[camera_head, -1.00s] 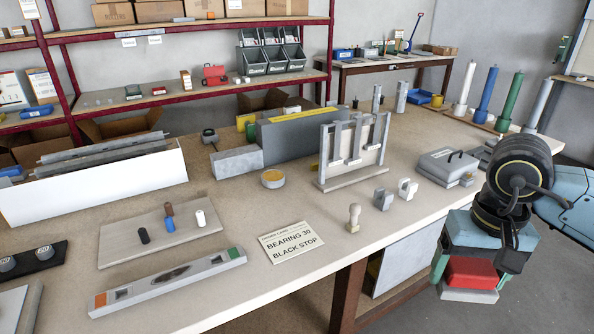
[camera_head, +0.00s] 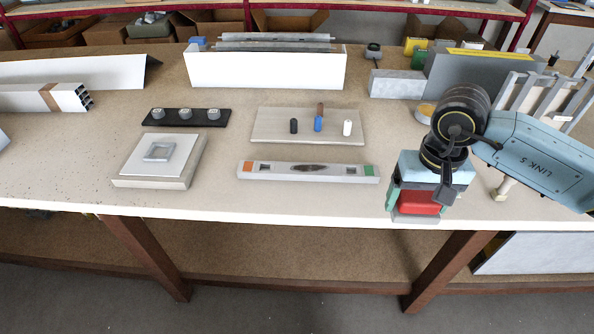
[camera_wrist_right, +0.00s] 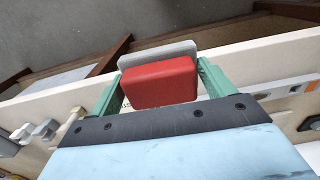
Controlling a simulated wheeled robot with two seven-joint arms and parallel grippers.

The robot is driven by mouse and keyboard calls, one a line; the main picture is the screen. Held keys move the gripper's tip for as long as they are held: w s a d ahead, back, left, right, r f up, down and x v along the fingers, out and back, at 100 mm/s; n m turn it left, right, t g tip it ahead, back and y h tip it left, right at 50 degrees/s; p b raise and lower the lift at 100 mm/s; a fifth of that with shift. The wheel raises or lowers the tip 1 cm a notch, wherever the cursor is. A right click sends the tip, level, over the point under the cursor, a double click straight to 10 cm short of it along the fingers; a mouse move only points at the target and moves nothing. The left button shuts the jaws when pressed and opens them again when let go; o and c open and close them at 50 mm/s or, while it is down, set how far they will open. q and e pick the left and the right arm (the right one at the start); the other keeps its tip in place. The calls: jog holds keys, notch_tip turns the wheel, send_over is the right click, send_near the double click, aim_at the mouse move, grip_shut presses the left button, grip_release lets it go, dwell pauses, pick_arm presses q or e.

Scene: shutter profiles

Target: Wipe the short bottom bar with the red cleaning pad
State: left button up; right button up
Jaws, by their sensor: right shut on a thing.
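The short bottom bar (camera_head: 345,173) is a grey profile with an orange end at left and a green end at right. It lies near the bench's front edge, with a dark smear on its middle. My right gripper (camera_head: 418,203) is shut on the red cleaning pad (camera_head: 421,202), which has a grey plate on it. The pad also shows between the green fingers in the right wrist view (camera_wrist_right: 160,82). The gripper is at the bench's front edge, right of the bar and apart from it. My left gripper is not in view.
A wooden board (camera_head: 270,125) with small coloured cylinders lies behind the bar. A black strip with round knobs (camera_head: 187,117) and a white trough (camera_head: 265,72) are farther back. A small pale stamp-like piece (camera_head: 503,190) stands right of my gripper.

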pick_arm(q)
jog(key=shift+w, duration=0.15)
pick_arm(e)
jog(key=s+f, duration=0.3)
jog(key=f, duration=0.9)
jog(key=shift+s+f, duration=0.15)
jog(key=shift+s, duration=0.15)
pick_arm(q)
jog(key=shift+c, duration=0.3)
